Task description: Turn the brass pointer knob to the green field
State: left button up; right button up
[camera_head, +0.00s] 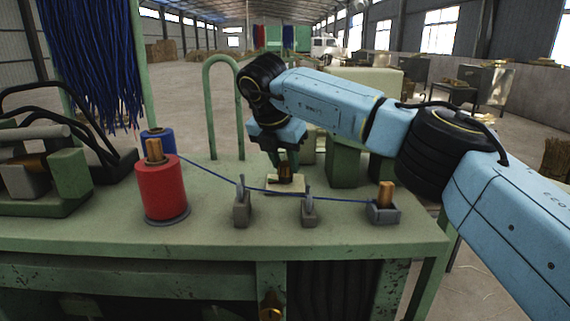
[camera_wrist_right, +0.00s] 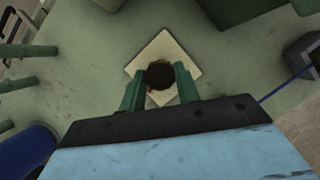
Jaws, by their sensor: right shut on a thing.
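The brass knob (camera_head: 285,178) stands on a small cream plate (camera_head: 272,187) on the green bench. In the right wrist view the knob (camera_wrist_right: 160,74) looks dark and round, in the middle of the tilted square plate (camera_wrist_right: 165,48). My right gripper (camera_head: 285,170) points down over it and is shut on the knob, with one green finger on each side; the fingers also show in the right wrist view (camera_wrist_right: 160,84). A small bit of red shows beside the knob near the left finger. I cannot make out a green field or the pointer's direction. My left gripper is not in view.
A red spool (camera_head: 162,190) and a blue spool (camera_head: 158,143) stand on the left. A blue thread (camera_head: 330,198) runs past two grey guides (camera_head: 242,207) to a grey holder (camera_head: 383,212) at the right, in front of the plate. A green hoop (camera_head: 211,110) rises behind.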

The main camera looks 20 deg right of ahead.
jog(key=m, duration=0.1)
jog(key=m+p, duration=0.1)
jog(key=shift+a+r+m+g+h, duration=0.1)
jog(key=shift+r+m+g+h, duration=0.1)
jog(key=shift+m+g+h, duration=0.15)
jog(key=shift+w+m+g+p, duration=0.15)
jog(key=shift+m+g+p, duration=0.65)
jog(key=shift+m, duration=0.75)
jog(key=o, duration=1)
jog(key=shift+f, duration=0.15)
